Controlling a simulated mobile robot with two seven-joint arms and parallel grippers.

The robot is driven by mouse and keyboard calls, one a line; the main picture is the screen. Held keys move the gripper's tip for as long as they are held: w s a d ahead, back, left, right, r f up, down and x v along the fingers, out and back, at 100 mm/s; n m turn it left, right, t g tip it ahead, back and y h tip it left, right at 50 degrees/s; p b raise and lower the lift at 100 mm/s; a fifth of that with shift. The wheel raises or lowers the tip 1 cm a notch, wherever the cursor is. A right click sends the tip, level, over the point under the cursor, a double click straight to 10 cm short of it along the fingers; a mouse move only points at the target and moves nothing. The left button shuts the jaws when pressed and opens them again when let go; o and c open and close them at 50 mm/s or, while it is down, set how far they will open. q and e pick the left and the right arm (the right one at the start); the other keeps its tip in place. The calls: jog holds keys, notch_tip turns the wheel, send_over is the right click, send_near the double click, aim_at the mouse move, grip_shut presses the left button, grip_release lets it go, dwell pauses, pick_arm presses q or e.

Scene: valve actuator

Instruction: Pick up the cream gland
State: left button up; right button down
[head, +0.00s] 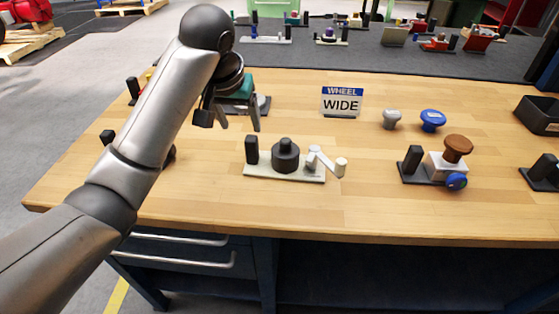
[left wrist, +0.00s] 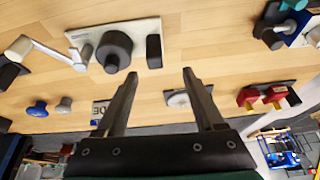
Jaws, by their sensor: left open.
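A small cream cylinder (head: 341,167), which I take for the cream gland, stands at the end of a white lever (head: 319,157) on a pale plate (head: 285,174). A dark round knob (head: 286,155) and a black post (head: 251,149) are on the same plate. The cream cylinder also shows at the left of the left wrist view (left wrist: 19,48). My left gripper (head: 240,122) is open and empty, above the table, behind and left of that plate. Its two spread fingers also show in the left wrist view (left wrist: 159,76). My right gripper is out of view.
A "WHEEL WIDE" sign (head: 342,101), a grey knob (head: 392,119) and a blue knob (head: 432,120) stand farther back. A brown-topped fixture (head: 457,150) is at right. A pale disc (left wrist: 177,98) sits near my left fingers. Wood is bare along the front.

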aim_at(252, 149)
pick_arm(q)
jog(key=x, duration=0.6)
jog(key=shift+s+d+f, duration=0.2)
jog(key=shift+d+f, duration=0.05)
jog(key=shift+f, duration=0.1)
jog(key=shift+d+x, duration=0.15)
jog(key=shift+x, duration=1.15)
jog(key=shift+d+x, duration=0.1)
jog(key=shift+x, duration=1.2)
jog(key=shift+s, duration=0.1)
jog(key=shift+c, duration=0.2)
grip_shut()
jog(key=shift+r, duration=0.15)
